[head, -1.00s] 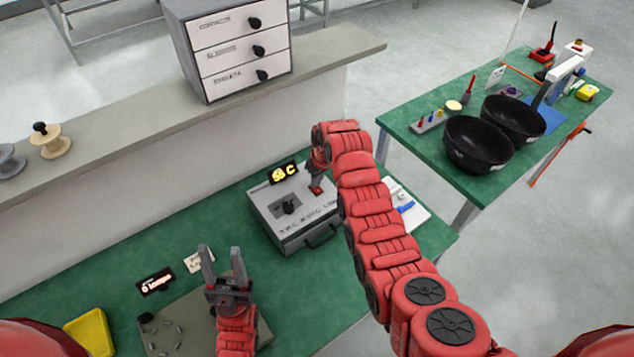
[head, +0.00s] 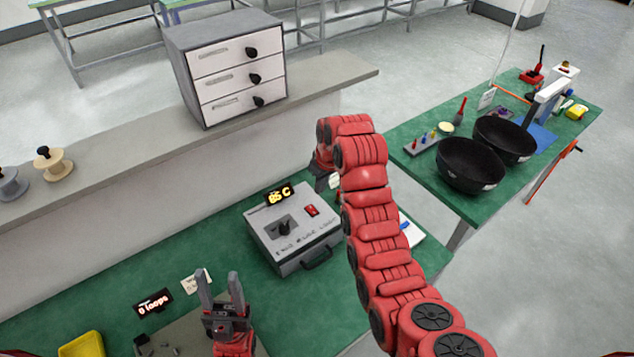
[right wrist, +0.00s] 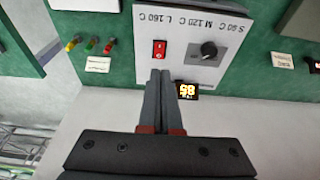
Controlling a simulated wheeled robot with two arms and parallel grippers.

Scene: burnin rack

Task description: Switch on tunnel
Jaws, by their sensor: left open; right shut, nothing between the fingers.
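The tunnel is a grey box (head: 270,233) on the green bench, with a black knob (head: 284,228), a red rocker switch (head: 311,210) and a lit display (head: 279,194) reading 85 C. In the right wrist view the switch (right wrist: 160,50) lies just beyond my right gripper's fingertips (right wrist: 160,73), which are shut and empty. I cannot tell from its look which way the switch is set. In the head view my right gripper (head: 322,178) is partly hidden by its arm, above the box's right back side. My left gripper (head: 219,274) is open and empty at the lower left.
A drawer cabinet (head: 225,65) and spools (head: 52,163) stand on the raised ledge. A "0 loops" display (head: 153,303) and a yellow tray (head: 83,344) are at the lower left. Black bowls (head: 471,165) stand on the right table.

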